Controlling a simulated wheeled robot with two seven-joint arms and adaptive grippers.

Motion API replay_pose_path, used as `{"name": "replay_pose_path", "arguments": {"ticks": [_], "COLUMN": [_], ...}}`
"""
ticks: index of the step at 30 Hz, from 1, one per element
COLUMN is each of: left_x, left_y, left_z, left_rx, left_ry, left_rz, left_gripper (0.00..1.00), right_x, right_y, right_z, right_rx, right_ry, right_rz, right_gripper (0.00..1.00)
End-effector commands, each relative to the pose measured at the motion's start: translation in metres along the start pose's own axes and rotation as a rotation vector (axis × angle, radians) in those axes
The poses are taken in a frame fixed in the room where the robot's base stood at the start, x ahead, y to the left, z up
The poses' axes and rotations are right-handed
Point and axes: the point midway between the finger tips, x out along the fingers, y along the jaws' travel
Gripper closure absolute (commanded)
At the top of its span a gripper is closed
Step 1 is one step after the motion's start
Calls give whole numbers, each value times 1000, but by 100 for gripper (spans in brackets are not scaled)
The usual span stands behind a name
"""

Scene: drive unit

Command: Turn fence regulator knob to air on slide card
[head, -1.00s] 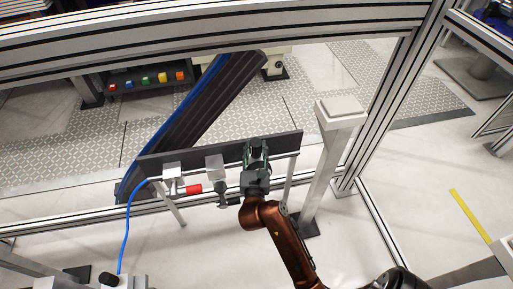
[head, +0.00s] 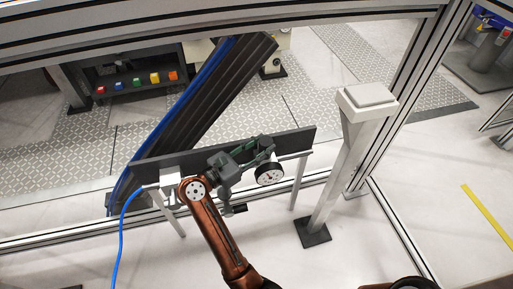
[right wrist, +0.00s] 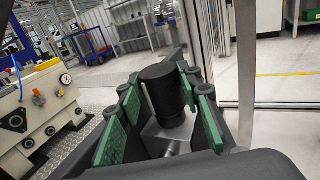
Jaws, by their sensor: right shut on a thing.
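The black regulator knob (right wrist: 166,88) stands up between the green finger pads of my right gripper (right wrist: 163,98) in the right wrist view, above a grey metal block (right wrist: 168,136). In the head view my right gripper (head: 250,156) reaches across the front of the dark fence panel (head: 300,139), its fingers pointing right, and is shut on the knob. Gripper and wrist hide most of the regulator there. A round white gauge (head: 270,174) shows just below the fingers. The gauge's reading and any slide card are too small to tell. My left gripper is not in view.
A blue hose (head: 122,230) runs down from the panel's left end. A white post (head: 346,150) stands to the right. The aluminium fence frame (head: 70,233) crosses behind. A dark conveyor (head: 205,90) slants beyond it.

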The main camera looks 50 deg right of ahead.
Motion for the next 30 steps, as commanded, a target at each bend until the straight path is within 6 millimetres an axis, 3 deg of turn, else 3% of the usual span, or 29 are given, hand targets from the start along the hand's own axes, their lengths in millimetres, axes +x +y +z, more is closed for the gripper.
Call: {"name": "replay_pose_path", "arguments": {"ticks": [12,30], "left_x": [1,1], "left_y": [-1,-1], "left_z": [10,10], "left_rx": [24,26], "left_ry": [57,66], "left_rz": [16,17], "left_gripper": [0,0], "right_x": [1,2], "right_y": [4,4], "right_z": [0,-1], "right_rx": [-3,-3], "right_ry": [0,2], "right_rz": [-208,-244], "right_gripper": [91,91]}}
